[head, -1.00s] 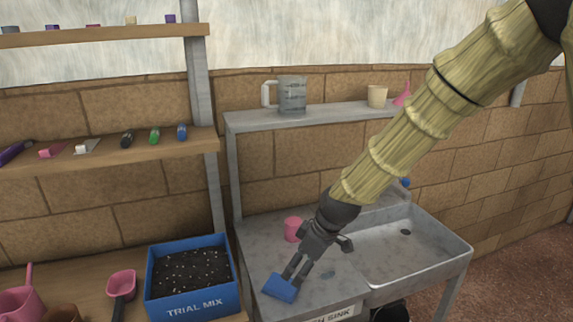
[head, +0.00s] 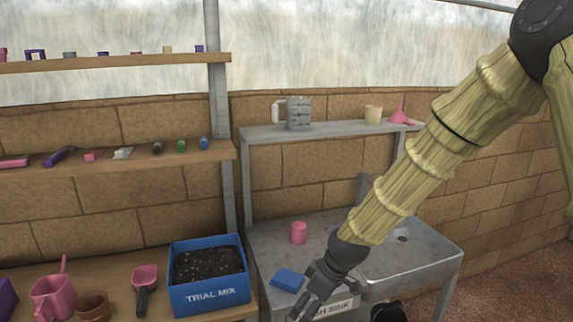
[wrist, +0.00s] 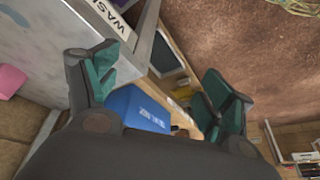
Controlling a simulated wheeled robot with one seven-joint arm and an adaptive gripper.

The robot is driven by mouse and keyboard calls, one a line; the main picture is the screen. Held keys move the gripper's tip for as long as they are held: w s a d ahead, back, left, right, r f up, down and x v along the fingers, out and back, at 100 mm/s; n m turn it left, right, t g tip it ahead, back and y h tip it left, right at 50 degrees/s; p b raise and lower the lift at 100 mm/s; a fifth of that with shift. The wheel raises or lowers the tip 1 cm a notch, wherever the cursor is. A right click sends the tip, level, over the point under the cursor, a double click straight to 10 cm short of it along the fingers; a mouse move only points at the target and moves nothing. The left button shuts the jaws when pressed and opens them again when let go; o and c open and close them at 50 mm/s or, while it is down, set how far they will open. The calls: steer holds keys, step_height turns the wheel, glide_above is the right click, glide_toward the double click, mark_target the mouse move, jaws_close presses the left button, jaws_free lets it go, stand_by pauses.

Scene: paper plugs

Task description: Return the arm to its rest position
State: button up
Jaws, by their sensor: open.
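My arm reaches down from the upper right in the head view, in front of the sink. My gripper (head: 306,308) is low, at the front edge of the sink counter, and partly cut off by the bottom of the picture. In the wrist view my gripper (wrist: 166,92) has its two green-padded fingers wide apart with nothing held between them. A blue block or sponge (head: 288,279) lies on the counter just left of my gripper, apart from it.
The metal sink (head: 385,262) and a pink cup (head: 299,232) are beside the arm. The metal shelf (head: 340,127) holds a jug (head: 298,113).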

steer(key=s+d+f+m+h, duration=0.1)
steer(key=s+d+f+m, duration=0.25)
steer(key=s+f, duration=0.5)
steer(key=s+d+f+m+g+h, duration=0.1)
steer(key=s+d+f+m, duration=0.25)
steer(key=s+f, duration=0.5)
steer(key=s+d+f+m+h, duration=0.15)
steer(key=s+d+f, duration=0.4)
steer(key=f, duration=0.55)
steer(key=s+d+f+m, duration=0.2)
steer(key=s, duration=0.4)
steer(key=s+d+f+m+g, duration=0.1)
steer(key=s+d+f+m, duration=0.1)
steer(key=s, duration=0.5)
steer(key=shift+s+d+f, duration=0.25)
steer(key=shift+s+f, duration=0.05)
steer(key=shift+c, duration=0.5)
